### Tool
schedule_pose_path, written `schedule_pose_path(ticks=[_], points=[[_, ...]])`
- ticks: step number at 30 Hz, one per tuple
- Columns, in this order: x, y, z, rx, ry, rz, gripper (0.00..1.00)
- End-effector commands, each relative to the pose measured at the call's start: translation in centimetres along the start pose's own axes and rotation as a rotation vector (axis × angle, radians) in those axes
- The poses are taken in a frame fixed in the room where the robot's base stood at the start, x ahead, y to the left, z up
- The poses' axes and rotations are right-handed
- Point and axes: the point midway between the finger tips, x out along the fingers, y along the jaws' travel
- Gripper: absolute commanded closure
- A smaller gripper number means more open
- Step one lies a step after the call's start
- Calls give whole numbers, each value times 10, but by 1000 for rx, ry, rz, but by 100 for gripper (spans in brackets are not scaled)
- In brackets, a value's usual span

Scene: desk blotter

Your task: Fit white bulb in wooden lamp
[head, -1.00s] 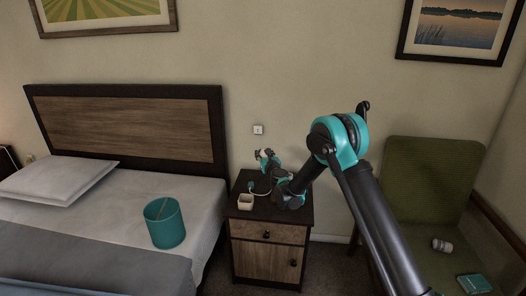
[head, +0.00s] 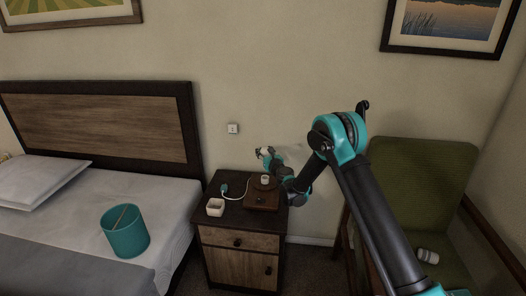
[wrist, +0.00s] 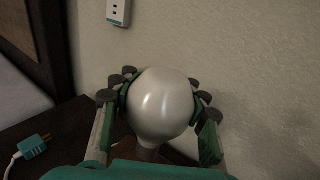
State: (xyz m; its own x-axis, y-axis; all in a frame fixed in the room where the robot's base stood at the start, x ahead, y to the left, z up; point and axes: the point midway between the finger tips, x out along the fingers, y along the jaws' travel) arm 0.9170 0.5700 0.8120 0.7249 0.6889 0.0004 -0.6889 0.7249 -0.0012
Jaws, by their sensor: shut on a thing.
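The white bulb (wrist: 160,103) sits between the fingers of my gripper (wrist: 161,100), which is shut on it. In the head view the bulb (head: 264,150) shows as a small white spot at my gripper (head: 267,154), above and behind the nightstand top. The wooden lamp (head: 261,198) is a brown block base with a pale socket (head: 265,180) on top, standing on the right part of the nightstand. The bulb is apart from the socket. In the wrist view the bulb hides most of what lies below it.
A wall outlet (head: 233,128) is behind. The bed with a teal bin (head: 126,233) is left; a green chair (head: 425,190) is right.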

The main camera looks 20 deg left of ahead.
Motion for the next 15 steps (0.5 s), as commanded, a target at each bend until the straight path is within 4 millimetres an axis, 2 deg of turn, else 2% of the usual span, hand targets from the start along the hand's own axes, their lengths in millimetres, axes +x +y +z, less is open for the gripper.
schedule_pose_path(ticks=[15], points=[[0, 0, -39, 0, 0, 0, 85]])
